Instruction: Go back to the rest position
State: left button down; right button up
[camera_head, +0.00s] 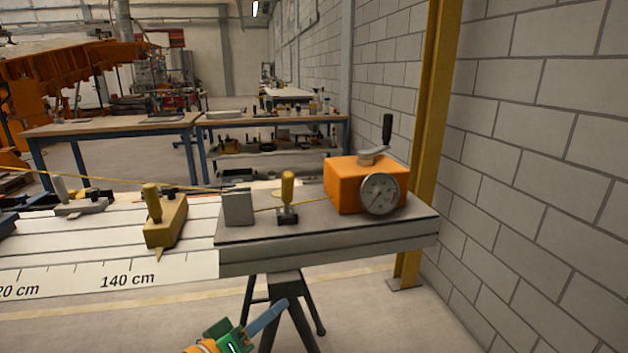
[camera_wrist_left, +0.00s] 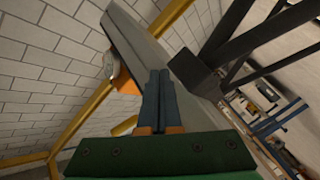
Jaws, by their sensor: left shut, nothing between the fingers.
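My left gripper (camera_head: 280,305) is low in the head view, below the right end of the bench and in front of its dark trestle leg. Its blue fingers point up and to the right, and the green gripper body is cut by the bottom edge. In the left wrist view the two blue fingers (camera_wrist_left: 160,76) lie together, shut and empty, with the bench underside beyond them. My right gripper is in neither view.
The grey bench end (camera_head: 330,252) stands on a trestle (camera_head: 287,325). It carries an orange box (camera_head: 345,184) with a gauge and crank. A brass pointer block (camera_head: 165,222) sits on the scaled bed. A yellow post (camera_head: 428,130) and block wall (camera_head: 540,150) stand right.

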pick_arm(q)
jog(key=s+a+f+m+g+y, duration=0.1)
jog(key=s+f+m+g+y, duration=0.4)
jog(key=s+f, duration=0.85)
jog(key=s+a+f+g+y, duration=0.2)
jog(key=s+a+f+g, duration=0.15)
jog(key=s, duration=0.25)
jog(key=s+a+f+g+y, duration=0.2)
jog(key=s+a+f, duration=0.15)
jog(key=s, duration=0.25)
notch_tip(320, 180, down, 15)
jog(key=g, duration=0.1)
jog(key=s+a+f+g, duration=0.1)
jog(key=s+f, duration=1.1)
notch_tip(320, 180, up, 16)
jog(key=s+p, duration=0.1)
jog(key=p, duration=1.6)
jog(key=shift+s+a+r+m, duration=0.2)
jog(key=shift+s+r+m, duration=0.1)
jog(key=shift+m, duration=0.1)
